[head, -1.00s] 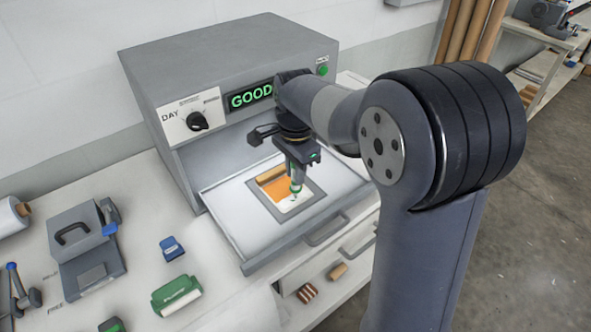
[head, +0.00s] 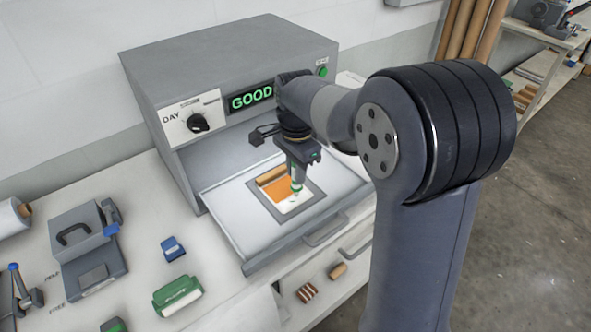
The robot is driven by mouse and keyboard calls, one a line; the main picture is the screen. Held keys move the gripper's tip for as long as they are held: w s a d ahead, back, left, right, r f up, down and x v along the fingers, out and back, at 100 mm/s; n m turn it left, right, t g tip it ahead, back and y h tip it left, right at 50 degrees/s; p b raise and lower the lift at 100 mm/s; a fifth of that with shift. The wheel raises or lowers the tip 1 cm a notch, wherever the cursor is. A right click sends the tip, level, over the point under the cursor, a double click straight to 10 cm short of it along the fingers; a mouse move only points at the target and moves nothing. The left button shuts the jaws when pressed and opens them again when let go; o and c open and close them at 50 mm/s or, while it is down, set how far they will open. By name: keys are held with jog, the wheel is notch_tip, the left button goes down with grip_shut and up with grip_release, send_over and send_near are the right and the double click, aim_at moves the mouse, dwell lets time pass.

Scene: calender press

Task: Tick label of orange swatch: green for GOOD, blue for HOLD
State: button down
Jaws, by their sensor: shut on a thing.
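The orange swatch (head: 272,191) lies in a grey frame on the pulled-out drawer (head: 226,202) of the grey press. Its white label (head: 291,204) is at its near edge. The press display (head: 251,97) reads GOOD in green. My gripper (head: 298,174) points down over the swatch, shut on a white and green marker (head: 297,187). The marker's tip is at or just above the label; I cannot tell whether it touches. Small dark specks show by the tip, too small to read as a mark.
The press (head: 230,60) has a dial (head: 198,122) and a green button (head: 323,71). The drawer handle (head: 326,231) sticks out in front.

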jog(key=shift+w+d, duration=0.1)
jog(key=shift+w, duration=0.1)
dwell(0.3)
notch_tip(320, 180, up, 6)
jog(key=p, duration=0.5)
dwell(0.6)
